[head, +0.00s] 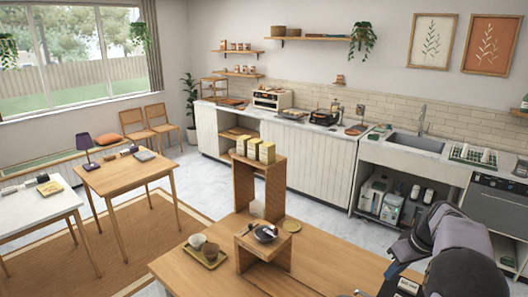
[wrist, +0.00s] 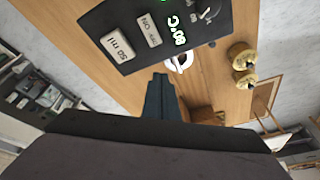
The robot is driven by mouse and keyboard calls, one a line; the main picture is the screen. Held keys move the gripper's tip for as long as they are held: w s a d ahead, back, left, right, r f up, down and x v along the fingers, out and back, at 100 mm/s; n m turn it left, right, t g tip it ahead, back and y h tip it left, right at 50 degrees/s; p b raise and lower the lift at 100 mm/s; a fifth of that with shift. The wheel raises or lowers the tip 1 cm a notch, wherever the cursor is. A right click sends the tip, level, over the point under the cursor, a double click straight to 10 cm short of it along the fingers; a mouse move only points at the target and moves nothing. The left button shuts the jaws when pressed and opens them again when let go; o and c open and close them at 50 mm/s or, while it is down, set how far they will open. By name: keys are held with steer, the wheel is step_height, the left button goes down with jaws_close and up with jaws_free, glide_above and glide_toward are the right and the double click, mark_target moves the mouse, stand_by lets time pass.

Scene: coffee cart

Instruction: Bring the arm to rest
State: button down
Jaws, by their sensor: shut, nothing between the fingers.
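My gripper (wrist: 160,78) is shut and empty in the wrist view, with its dark fingertips together above the wooden cart top (wrist: 215,108). Just beyond the fingertips is a small white item (wrist: 179,62) that I cannot identify. A black panel (wrist: 165,22) with grey buttons and green lettering lies above the fingers in the picture. In the head view my dark arm fills the lower right corner, and the fingers cannot be made out there.
The cart top (head: 330,262) holds a wooden stand (head: 243,186) with several yellow boxes and a tray (head: 220,262) with two cups. A dark dish (head: 266,234) sits on the stand's low part. The wrist view shows two round gold-coloured items (wrist: 242,56).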

steer(key=s+a+f+m+g+b, duration=0.1)
steer(key=s+a+f+b, duration=0.2)
steer(key=a, duration=0.5)
steer(key=s+a+f+g, duration=0.1)
steer(key=s+a+f, duration=0.1)
steer(key=s+a, duration=0.5)
steer(key=s+a+f+m+g+h+b, duration=0.1)
steer(key=s+a+f+b, duration=0.1)
steer(key=s+a+f, duration=0.35)
steer(key=s+a+f+g+b, duration=0.1)
steer(key=s+a+f, duration=0.2)
steer(key=s+a, duration=0.5)
step_height(320, 180, down, 18)
steer(key=d+b, duration=0.1)
steer(key=b, duration=1.7)
steer(key=shift+s+d+b, duration=0.25)
steer(key=shift+s+b, duration=0.05)
